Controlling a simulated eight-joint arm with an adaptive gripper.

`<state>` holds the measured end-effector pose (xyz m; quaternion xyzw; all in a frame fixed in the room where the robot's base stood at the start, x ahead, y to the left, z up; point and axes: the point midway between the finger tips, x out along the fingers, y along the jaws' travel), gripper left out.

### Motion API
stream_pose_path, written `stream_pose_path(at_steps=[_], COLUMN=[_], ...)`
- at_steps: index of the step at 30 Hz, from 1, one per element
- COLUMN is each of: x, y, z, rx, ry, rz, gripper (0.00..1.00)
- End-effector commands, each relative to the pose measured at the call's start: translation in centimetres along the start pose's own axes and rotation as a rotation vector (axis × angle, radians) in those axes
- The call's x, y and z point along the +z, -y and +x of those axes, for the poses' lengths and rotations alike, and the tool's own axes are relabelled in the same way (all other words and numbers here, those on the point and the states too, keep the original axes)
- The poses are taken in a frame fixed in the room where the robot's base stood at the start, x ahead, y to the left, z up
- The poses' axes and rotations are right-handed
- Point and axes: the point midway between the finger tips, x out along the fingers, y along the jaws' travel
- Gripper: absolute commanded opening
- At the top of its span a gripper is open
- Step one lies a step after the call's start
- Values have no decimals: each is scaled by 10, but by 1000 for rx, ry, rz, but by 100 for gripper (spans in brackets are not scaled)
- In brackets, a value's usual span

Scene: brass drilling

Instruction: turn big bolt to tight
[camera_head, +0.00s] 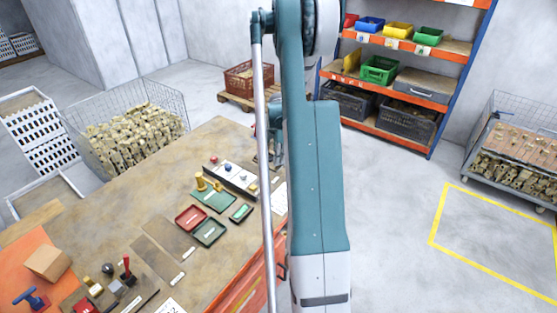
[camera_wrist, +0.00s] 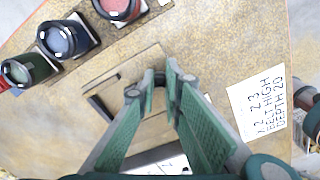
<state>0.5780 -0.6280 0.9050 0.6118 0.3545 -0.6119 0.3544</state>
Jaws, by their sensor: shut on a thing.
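In the wrist view my gripper (camera_wrist: 160,78) points down at a wooden plate (camera_wrist: 125,125) on the bench. Its two green fingers come close together at the tips and are shut on a small dark thing, mostly hidden between them. I take this to be the big bolt, but its shape and how tight it sits cannot be told. A dark bar lies on the plate left of the fingers. In the head view my arm covers the place where the gripper works, so neither gripper nor bolt shows clearly there.
Green (camera_wrist: 28,70), blue (camera_wrist: 65,40) and red (camera_wrist: 118,8) round pieces stand upper left of my fingers. A handwritten sheet (camera_wrist: 258,105) lies right. On the bench (camera_head: 110,220) are a red tray (camera_head: 191,217), a green tray (camera_head: 208,232) and brass pieces (camera_head: 202,182).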

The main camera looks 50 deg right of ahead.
Motion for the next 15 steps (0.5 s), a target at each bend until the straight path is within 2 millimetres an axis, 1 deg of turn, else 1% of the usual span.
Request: stream_pose_path(at_steps=[15], x=[0], y=[1], z=[2], rx=[0], ry=[0], rz=[330], gripper=[0])
